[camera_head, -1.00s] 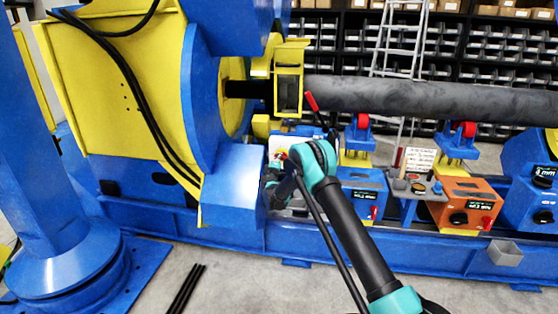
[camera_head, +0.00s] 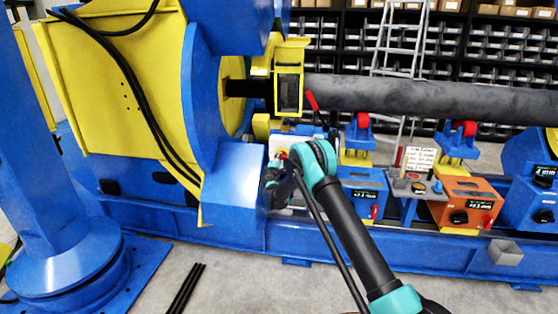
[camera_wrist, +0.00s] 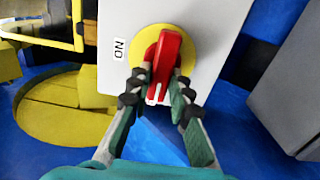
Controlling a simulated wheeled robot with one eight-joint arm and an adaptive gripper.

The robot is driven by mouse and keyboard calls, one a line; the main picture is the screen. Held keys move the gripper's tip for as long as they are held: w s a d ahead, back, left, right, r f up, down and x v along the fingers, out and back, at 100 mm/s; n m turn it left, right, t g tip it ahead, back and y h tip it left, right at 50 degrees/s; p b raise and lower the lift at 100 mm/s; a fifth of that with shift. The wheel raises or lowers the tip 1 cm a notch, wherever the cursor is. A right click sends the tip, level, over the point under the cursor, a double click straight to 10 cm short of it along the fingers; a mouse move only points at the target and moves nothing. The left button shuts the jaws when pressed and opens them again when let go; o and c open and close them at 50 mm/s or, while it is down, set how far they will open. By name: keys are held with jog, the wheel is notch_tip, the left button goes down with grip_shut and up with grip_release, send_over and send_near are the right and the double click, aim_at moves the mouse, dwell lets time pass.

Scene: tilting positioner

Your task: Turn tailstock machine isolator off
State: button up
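The isolator is a red rotary handle (camera_wrist: 166,58) on a round yellow plate (camera_wrist: 190,45), fixed to a pale box (camera_wrist: 215,22). In the head view the isolator (camera_head: 281,155) is a small red and yellow patch, and my wrist largely hides the gripper.
Yellow parts (camera_wrist: 60,115) lie left of the box and a grey box (camera_wrist: 300,90) stands right in the wrist view. The blue and yellow positioner (camera_head: 130,90) is left in the head view. A dark pipe (camera_head: 430,95) runs above; an orange control box (camera_head: 466,203) is at right.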

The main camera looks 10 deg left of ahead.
jog(key=o, duration=0.4)
jog(key=shift+o, duration=0.2)
jog(key=s, duration=1.2)
jog(key=shift+a, duration=0.25)
